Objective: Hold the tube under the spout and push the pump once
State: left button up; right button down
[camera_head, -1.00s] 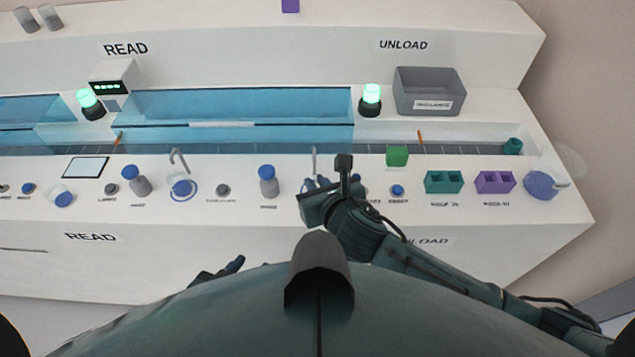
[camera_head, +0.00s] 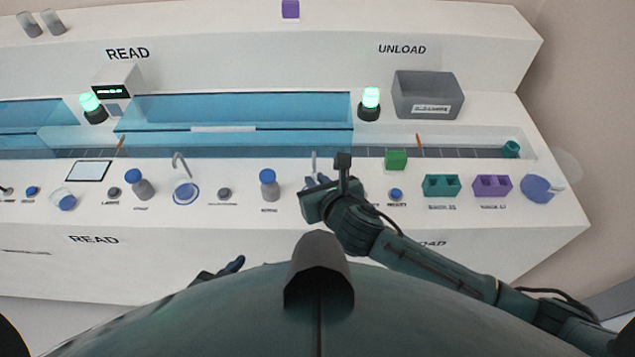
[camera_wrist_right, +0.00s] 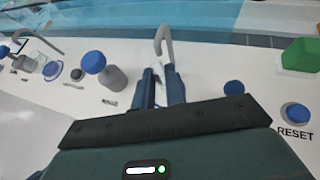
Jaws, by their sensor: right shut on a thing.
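My right gripper (camera_head: 318,187) is at the counter's front, by a thin grey curved spout (camera_head: 314,160). In the right wrist view its two dark blue fingers (camera_wrist_right: 160,88) point at the spout (camera_wrist_right: 166,42), close together just below its hook. They are shut on the tube, which is hard to make out between them; I cannot tell whether it is exactly under the outlet. The blue-topped grey pump (camera_head: 268,184) stands left of the spout, and also shows in the wrist view (camera_wrist_right: 112,78). My left gripper (camera_head: 222,268) is low in front of the counter, partly hidden; its jaws are unclear.
A second spout (camera_head: 179,160) over a blue-ringed dish (camera_head: 184,193) and another blue-topped bottle (camera_head: 138,185) stand further left. Right of my gripper are a blue reset button (camera_head: 396,194), a green block (camera_head: 396,160), a green rack (camera_head: 441,187) and a purple rack (camera_head: 492,186).

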pick_arm(q)
jog(key=shift+r, duration=0.25)
dwell(0.3)
jog(key=shift+r+p, duration=0.2)
jog(key=shift+p, duration=0.15)
jog(key=shift+r, duration=0.15)
jog(key=shift+r+p, duration=0.35)
jog(key=shift+p, duration=0.1)
jog(key=shift+c, duration=0.3)
